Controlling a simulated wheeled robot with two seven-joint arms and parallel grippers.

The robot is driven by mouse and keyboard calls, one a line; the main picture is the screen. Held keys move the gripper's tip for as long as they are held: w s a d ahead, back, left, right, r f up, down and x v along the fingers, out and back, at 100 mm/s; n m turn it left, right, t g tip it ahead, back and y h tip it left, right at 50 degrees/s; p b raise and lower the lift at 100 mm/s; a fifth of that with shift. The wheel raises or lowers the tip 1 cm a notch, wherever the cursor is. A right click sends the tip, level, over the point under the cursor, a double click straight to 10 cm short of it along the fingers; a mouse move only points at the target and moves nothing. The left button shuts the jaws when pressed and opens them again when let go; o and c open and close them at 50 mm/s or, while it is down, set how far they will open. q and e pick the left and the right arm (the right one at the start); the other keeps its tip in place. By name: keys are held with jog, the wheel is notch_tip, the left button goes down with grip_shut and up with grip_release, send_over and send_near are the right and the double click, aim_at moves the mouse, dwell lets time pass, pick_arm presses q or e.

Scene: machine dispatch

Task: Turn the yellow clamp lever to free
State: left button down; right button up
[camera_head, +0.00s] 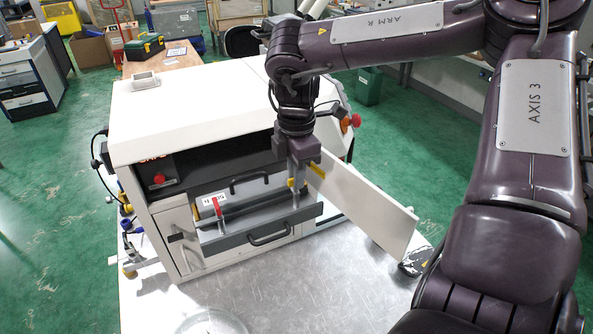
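A white machine (185,110) stands on the metal table, its front opening holding a grey drawer-like unit with a dark handle (270,235). A yellow lever piece (293,184) shows at the right end of this unit, partly covered by my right gripper. My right gripper (298,180) points down from above, its fingertips at or very close to the yellow piece. I cannot tell whether they touch it or are closed on it. A red lever (216,207) stands upright at the unit's left end. My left gripper is not in view.
A white door panel (362,208) stands open to the right of the gripper, with a yellow strip near its hinge side. A red button (159,179) is on the machine's left front. The bare metal table (290,285) in front is mostly clear, with a clear round dish (212,322) at its near edge.

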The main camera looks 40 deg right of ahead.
grip_shut()
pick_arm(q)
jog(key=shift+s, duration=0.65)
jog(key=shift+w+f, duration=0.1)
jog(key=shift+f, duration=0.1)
pick_arm(e)
jog(key=shift+f+n+b, duration=0.1)
jog(key=shift+n+b, duration=0.25)
jog(key=shift+n, duration=0.35)
jog(key=shift+n+b, duration=0.3)
jog(key=shift+n, duration=0.4)
jog(key=n, duration=0.4)
jog(key=shift+n+b, duration=0.3)
jog(key=shift+b, duration=0.1)
jog(key=n, duration=0.5)
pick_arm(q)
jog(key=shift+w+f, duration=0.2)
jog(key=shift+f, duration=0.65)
pick_arm(e)
jog(key=n, duration=0.5)
jog(key=shift+n, duration=0.4)
